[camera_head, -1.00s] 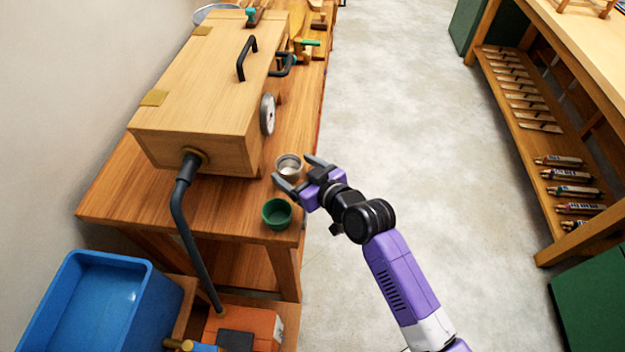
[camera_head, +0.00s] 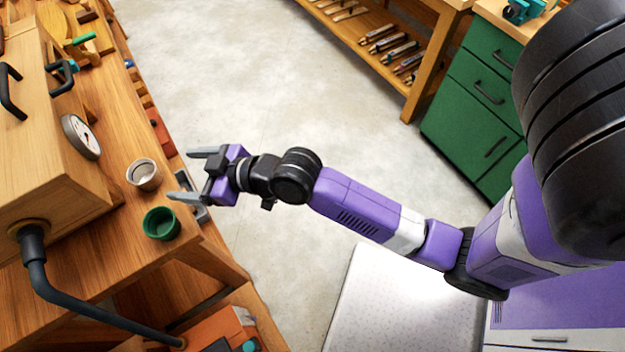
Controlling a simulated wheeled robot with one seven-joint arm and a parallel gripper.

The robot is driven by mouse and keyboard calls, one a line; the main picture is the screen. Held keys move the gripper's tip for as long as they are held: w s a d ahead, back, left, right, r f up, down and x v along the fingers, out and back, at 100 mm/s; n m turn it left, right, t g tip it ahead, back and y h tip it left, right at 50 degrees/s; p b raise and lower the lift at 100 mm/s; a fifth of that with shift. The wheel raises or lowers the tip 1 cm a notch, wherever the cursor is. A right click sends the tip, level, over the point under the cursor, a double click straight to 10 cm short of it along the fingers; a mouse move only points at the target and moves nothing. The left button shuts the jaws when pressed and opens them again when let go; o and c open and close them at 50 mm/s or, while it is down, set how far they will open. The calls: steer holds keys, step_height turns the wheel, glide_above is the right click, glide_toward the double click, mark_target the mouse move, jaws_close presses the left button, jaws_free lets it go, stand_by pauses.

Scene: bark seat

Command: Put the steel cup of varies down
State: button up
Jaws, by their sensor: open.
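The steel cup (camera_head: 144,175) stands upright on the wooden workbench (camera_head: 106,237), near its right edge. A green cup (camera_head: 161,224) stands just below it in the picture, also on the bench. My gripper (camera_head: 179,175) is open and empty, to the right of the steel cup. Its two fingers point left toward the cup, and a gap shows between the fingertips and the cup. The cup appears to rest on the bench, clear of the fingers.
A wooden box (camera_head: 40,150) with a dial gauge (camera_head: 81,137) and a black hose (camera_head: 36,270) stands left of the cups. Green drawers (camera_head: 470,110) stand at the upper right. The grey floor (camera_head: 250,60) between is clear.

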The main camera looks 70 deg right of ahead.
steer(key=s+d+f+h, duration=0.1)
steer(key=s+d+f, duration=0.1)
steer(key=s, duration=0.8)
steer(key=s+a+r, duration=0.1)
steer(key=s+r, duration=0.1)
steer(key=s, duration=0.5)
steer(key=s+a+r+m, duration=0.1)
steer(key=s+a+r, duration=0.1)
steer(key=s, duration=0.5)
steer(key=s+a+r+t+h, duration=0.1)
steer(key=s+r, duration=0.2)
steer(key=s, duration=0.3)
steer(key=shift+s+a+r+m, duration=0.35)
steer(key=shift+s+m, duration=0.05)
